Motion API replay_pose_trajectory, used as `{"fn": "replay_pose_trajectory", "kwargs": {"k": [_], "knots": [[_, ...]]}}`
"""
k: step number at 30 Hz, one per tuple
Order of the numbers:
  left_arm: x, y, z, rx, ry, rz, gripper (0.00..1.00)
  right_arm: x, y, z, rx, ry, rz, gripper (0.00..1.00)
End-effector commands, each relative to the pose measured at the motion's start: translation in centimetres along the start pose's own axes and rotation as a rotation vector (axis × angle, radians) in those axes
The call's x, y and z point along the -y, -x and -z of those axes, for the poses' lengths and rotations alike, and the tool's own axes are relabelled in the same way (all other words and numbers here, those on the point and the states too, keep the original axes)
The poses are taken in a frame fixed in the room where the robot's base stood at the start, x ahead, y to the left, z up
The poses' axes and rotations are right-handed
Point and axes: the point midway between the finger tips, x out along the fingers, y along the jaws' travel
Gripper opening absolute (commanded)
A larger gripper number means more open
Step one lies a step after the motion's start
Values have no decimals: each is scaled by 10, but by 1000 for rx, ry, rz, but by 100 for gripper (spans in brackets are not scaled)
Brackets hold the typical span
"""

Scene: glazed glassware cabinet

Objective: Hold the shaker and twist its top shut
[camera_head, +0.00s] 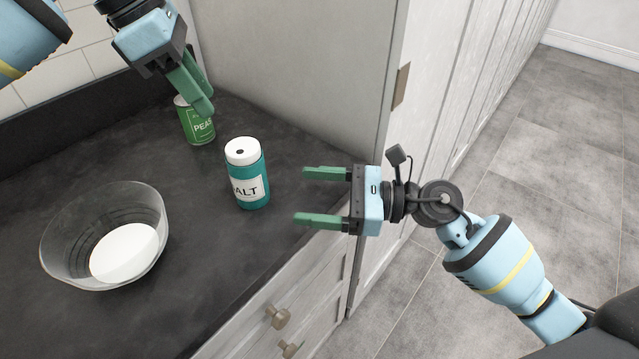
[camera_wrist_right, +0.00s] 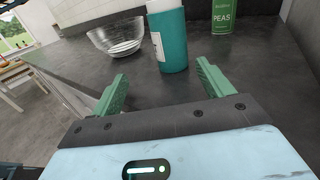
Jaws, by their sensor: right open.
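The salt shaker (camera_head: 247,180) is a teal cylinder with a white label and a white top (camera_head: 241,150). It stands upright on the dark counter, and the top sits on the body. My right gripper (camera_head: 301,195) is open and empty at the counter's front edge. Its fingers point at the shaker with a gap between. In the right wrist view the shaker (camera_wrist_right: 172,42) stands just ahead of the two fingers, its upper end cut off by the frame. My left gripper (camera_head: 207,103) is above and behind the shaker, in front of the peas can; its fingers overlap, so their opening is unclear.
A green peas can (camera_head: 197,127) stands behind the shaker, partly hidden by my left gripper. A clear glass bowl (camera_head: 70,235) with a white bottom stands to the left. A tall cabinet side (camera_head: 300,80) bounds the counter (camera_head: 215,290) at the back right.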

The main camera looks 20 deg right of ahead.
Motion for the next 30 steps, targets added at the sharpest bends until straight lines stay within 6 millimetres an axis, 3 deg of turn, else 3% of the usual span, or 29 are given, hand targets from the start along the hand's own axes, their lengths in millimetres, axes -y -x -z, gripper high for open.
{"fn": "replay_pose_trajectory", "kwargs": {"k": [4,14,30], "knots": [[0,0,0,0,0,0,36,15,3,-4,-7,-21,28,79],[0,0,0,0,0,0,36,17,-7,-5,-4,-25,32,79],[0,0,0,0,0,0,36,19,-92,-5,-4,-24,30,79]]}}
